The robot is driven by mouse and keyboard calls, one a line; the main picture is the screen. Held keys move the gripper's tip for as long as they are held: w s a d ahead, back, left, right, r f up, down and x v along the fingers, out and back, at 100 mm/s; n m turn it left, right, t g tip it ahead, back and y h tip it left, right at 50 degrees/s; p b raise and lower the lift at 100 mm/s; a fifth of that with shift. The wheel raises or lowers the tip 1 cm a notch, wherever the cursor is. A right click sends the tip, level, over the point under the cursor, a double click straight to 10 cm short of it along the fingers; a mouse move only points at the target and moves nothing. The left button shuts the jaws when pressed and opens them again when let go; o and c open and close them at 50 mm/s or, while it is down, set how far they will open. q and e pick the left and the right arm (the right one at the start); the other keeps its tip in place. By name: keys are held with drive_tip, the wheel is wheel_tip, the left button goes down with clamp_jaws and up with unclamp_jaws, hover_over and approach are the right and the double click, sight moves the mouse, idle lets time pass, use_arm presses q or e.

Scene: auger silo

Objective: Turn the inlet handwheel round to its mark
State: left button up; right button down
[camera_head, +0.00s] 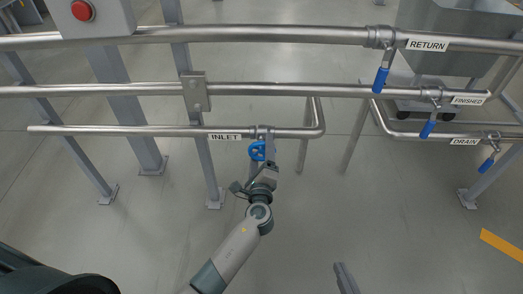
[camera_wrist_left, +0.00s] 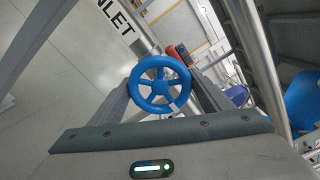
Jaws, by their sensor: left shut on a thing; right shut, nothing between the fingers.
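The blue inlet handwheel (camera_head: 257,151) sits on a valve just under the pipe with the INLET label (camera_head: 225,137). In the left wrist view the handwheel (camera_wrist_left: 160,67) faces me, with spokes and a pale patch on its lower right rim. My left gripper (camera_head: 265,163) is at the wheel from below, its fingers on either side of the rim and shut on it. The fingers hide part of the wheel in the head view. A small red part (camera_wrist_left: 178,53) shows behind the wheel; I cannot tell if it is the mark. My right gripper (camera_head: 343,272) is shut and empty at the bottom.
Several steel pipes cross the view. Blue lever handles hang by the RETURN (camera_head: 381,79), FINISHED (camera_head: 428,129) and DRAIN (camera_head: 487,164) labels at right. A box with a red button (camera_head: 83,11) is at upper left. Grey posts stand behind; the floor at lower right is open.

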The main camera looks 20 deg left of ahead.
use_arm(q)
drive_tip(key=o, duration=1)
drive_tip(key=shift+o, duration=0.2)
drive_tip(key=v, duration=1.7)
drive_tip(key=shift+s, duration=0.2)
use_arm(e)
drive_tip(key=shift+w+a+r+t, duration=0.2)
drive_tip(key=shift+r+t, duration=0.1)
drive_tip(key=shift+r, duration=0.15)
drive_tip(key=shift+w+a+r+t, duration=0.2)
drive_tip(key=shift+r+t, duration=0.1)
drive_tip(key=shift+r, duration=0.1)
use_arm(q)
drive_tip(key=shift+d, duration=0.1)
use_arm(e)
drive_tip(key=shift+d+f, duration=0.15)
